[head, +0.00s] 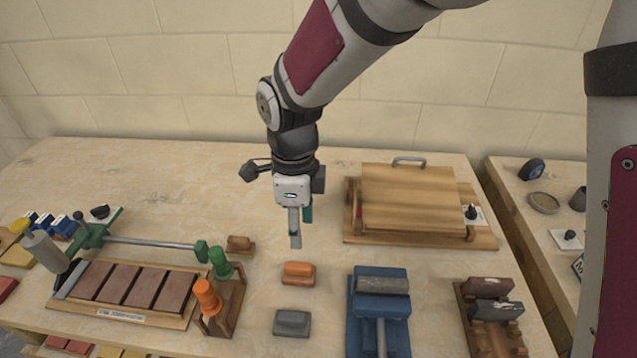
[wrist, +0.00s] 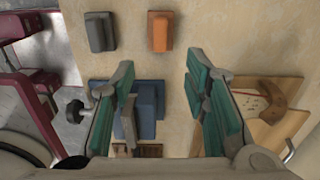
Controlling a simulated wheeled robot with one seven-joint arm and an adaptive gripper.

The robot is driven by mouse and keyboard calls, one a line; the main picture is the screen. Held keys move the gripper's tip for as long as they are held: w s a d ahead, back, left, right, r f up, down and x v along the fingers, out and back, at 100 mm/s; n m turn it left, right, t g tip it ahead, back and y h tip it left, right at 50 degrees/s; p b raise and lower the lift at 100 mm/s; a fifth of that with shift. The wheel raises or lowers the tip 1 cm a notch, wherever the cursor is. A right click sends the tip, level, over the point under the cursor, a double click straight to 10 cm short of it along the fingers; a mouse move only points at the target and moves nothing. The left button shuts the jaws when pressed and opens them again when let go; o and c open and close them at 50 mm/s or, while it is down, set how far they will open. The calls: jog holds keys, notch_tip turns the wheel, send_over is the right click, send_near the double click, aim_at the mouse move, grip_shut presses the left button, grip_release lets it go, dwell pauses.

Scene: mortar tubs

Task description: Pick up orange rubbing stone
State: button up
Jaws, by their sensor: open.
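The orange rubbing stone (head: 298,270) lies on the bench in the head view, with a darker orange-brown lower edge. In the wrist view the orange stone (wrist: 160,30) is near the top, beyond the fingertips and roughly centred between them. My gripper (head: 295,242) points down above the bench, just behind the stone in the head view. In the wrist view my gripper (wrist: 162,68) has its green-padded fingers spread wide with nothing held between them. The gripper and the stone are apart.
A grey stone (head: 292,323) lies in front of the orange one, and a brown one (head: 240,244) behind left. A blue holder (head: 364,330) stands right. A wooden stand with orange and green knobs (head: 228,300) is left. A wooden box (head: 412,195) is behind right.

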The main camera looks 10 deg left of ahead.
send_over(299, 265)
jog(key=f, duration=0.8)
jog(key=shift+d, duration=0.2)
jog(key=shift+a+f, duration=0.15)
jog(key=shift+f, duration=1.25)
jog(key=shift+a+f, duration=0.1)
jog(key=shift+f, duration=1.25)
jog(key=shift+c, duration=0.6)
grip_shut()
